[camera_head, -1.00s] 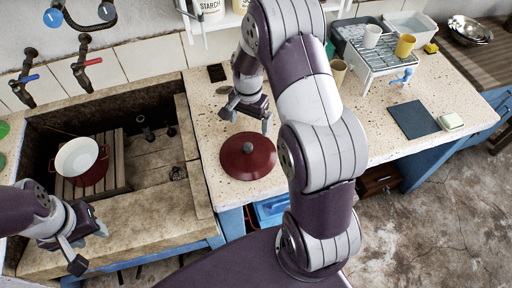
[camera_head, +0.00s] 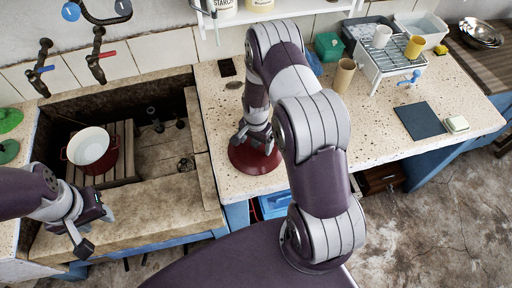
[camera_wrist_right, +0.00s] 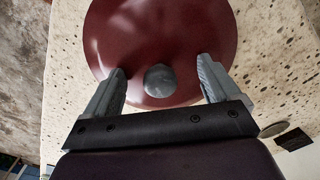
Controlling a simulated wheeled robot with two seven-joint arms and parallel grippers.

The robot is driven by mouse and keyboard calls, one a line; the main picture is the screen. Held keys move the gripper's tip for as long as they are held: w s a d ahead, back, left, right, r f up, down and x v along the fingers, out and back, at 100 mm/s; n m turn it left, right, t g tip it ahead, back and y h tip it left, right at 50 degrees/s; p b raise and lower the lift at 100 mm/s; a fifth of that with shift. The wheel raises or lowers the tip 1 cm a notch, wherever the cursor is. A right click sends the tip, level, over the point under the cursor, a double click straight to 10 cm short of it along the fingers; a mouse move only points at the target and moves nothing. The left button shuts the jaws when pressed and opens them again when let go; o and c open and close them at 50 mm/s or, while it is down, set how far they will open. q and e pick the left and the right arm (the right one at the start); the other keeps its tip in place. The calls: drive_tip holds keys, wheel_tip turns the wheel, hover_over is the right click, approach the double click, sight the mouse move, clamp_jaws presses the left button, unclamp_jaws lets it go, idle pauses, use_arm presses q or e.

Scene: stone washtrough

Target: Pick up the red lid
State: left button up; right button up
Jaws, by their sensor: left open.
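The red lid (camera_head: 252,158) lies flat on the speckled stone counter near its front edge, right of the sink. In the right wrist view the lid (camera_wrist_right: 160,30) shows its round grey knob (camera_wrist_right: 159,80). My right gripper (camera_wrist_right: 160,82) is open above the lid, one finger on each side of the knob, with gaps to both. In the head view my right gripper (camera_head: 258,143) covers the knob and part of the lid. My left gripper (camera_head: 92,232) is open and empty over the front edge of the sink.
A red pot (camera_head: 92,150) with a white inside stands on a wooden slatted rack in the sink. A brown cup (camera_head: 344,75) and a dish rack (camera_head: 385,62) stand on the counter to the right. Counter space right of the lid is clear.

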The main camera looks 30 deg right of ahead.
drive_tip(key=shift+s+a, duration=0.15)
drive_tip(key=shift+s, duration=0.1)
clamp_jaws()
